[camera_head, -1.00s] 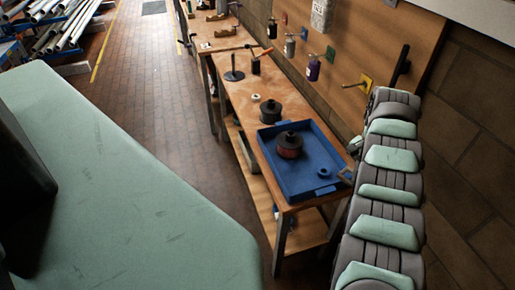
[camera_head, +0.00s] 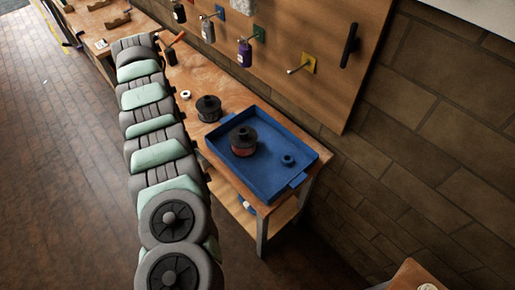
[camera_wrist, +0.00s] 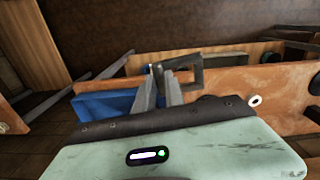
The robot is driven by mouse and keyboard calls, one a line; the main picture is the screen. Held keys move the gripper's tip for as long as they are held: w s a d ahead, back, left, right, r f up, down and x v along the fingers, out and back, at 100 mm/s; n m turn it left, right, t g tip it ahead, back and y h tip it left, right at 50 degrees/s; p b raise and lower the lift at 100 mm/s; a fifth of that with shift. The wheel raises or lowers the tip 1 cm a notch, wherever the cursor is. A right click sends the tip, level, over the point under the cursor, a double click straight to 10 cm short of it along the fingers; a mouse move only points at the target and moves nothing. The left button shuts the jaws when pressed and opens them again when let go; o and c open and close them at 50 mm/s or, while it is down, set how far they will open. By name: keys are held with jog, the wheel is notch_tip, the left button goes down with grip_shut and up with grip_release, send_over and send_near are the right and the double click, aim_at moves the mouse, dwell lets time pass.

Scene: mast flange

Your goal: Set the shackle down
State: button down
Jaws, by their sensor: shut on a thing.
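In the wrist view my gripper (camera_wrist: 160,75) is shut on a dark grey, angular shackle (camera_wrist: 197,72). The shackle sticks out beyond the fingertips to the right, with an open gap in its frame. In the wrist view it appears in front of the wooden bench; I cannot tell its height above it. In the head view my arm runs up the left of the bench, and the gripper and shackle cannot be made out.
A blue tray (camera_head: 268,185) on the wooden bench (camera_head: 190,68) holds a dark red-and-black spool (camera_head: 243,141) and a small blue ring (camera_head: 288,160). A black spool (camera_head: 208,108) and white ring (camera_head: 186,95) stand outside it. A tool board (camera_head: 300,50) rises behind.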

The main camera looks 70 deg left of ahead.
jog(key=w+d+m+p, duration=0.2)
jog(key=w+m+p, duration=0.1)
jog(key=w+m, duration=0.35)
jog(key=m+p, duration=0.8)
jog(key=m, duration=0.5)
send_over(261, 179)
jog(key=f, duration=0.2)
notch_tip(261, 179, down, 15)
jog(key=shift+r+b, duration=0.2)
jog(key=shift+b, duration=0.5)
jog(key=shift+w+a+f, duration=0.1)
jog(key=shift+f, duration=0.15)
jog(key=shift+f+b, duration=0.75)
jog(key=shift+f, duration=1.25)
